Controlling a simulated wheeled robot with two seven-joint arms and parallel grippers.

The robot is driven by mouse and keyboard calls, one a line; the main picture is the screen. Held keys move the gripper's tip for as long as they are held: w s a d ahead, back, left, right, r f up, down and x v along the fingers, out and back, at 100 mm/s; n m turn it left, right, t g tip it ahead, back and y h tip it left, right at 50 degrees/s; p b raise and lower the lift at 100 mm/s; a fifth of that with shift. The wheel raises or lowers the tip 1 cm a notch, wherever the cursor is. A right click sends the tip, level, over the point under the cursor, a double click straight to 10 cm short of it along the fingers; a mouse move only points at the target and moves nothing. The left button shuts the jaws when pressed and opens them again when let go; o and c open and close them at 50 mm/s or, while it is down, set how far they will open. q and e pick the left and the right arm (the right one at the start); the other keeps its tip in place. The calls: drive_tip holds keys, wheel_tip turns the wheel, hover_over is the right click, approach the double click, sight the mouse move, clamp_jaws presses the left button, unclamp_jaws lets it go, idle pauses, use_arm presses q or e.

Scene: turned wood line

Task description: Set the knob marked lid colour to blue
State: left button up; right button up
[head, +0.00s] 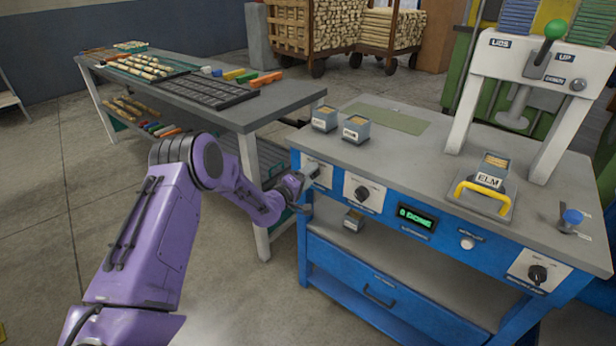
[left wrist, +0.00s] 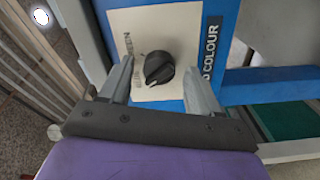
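The lid colour knob (left wrist: 158,68) is a black dial on a pale plate (left wrist: 165,25) on the blue front panel. The words LID COLOUR run beside it, partly hidden by a finger. Its white mark faces the lower left in the left wrist view; which word it points at is too small to tell. My left gripper (left wrist: 158,69) is open, one finger on each side of the knob; I cannot tell if they touch it. In the head view my left gripper (head: 303,182) is at the panel's left end and hides the knob. My right gripper is not in view.
A second knob (head: 362,194), a green display (head: 416,218), a white button (head: 467,242) and a third knob (head: 538,275) line the panel. The bench top (head: 400,155) holds small boxes, a yellow-handled ELM piece (head: 485,190) and a press (head: 540,75). A grey table (head: 265,108) stands left.

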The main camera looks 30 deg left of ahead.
use_arm(q)
drive_tip(key=s, duration=1)
drive_tip(key=shift+s+a, duration=0.3)
drive_tip(key=shift+a, duration=0.15)
drive_tip(key=s+d+f+m+g+y+p, duration=0.15)
drive_tip(key=s+d+f+g, duration=0.25)
drive_tip(key=s+f, duration=0.4)
drive_tip(key=s+d+f+m+g+y, duration=0.3)
drive_tip(key=s+d+f+g, duration=0.15)
drive_tip(key=s+f, duration=0.25)
drive_tip(key=s+d+f+m+g+p, duration=0.1)
drive_tip(key=s+d+f+g, duration=0.1)
drive_tip(key=s, duration=0.8)
drive_tip(key=s+d+f+m+g, duration=0.1)
drive_tip(key=s+d+f+g, duration=0.1)
drive_tip(key=s, duration=0.9)
drive_tip(key=shift+s+d+f+m+g+p, duration=0.25)
drive_tip(key=shift+f+m+g+p, duration=0.15)
drive_tip(key=shift+f+g, duration=0.6)
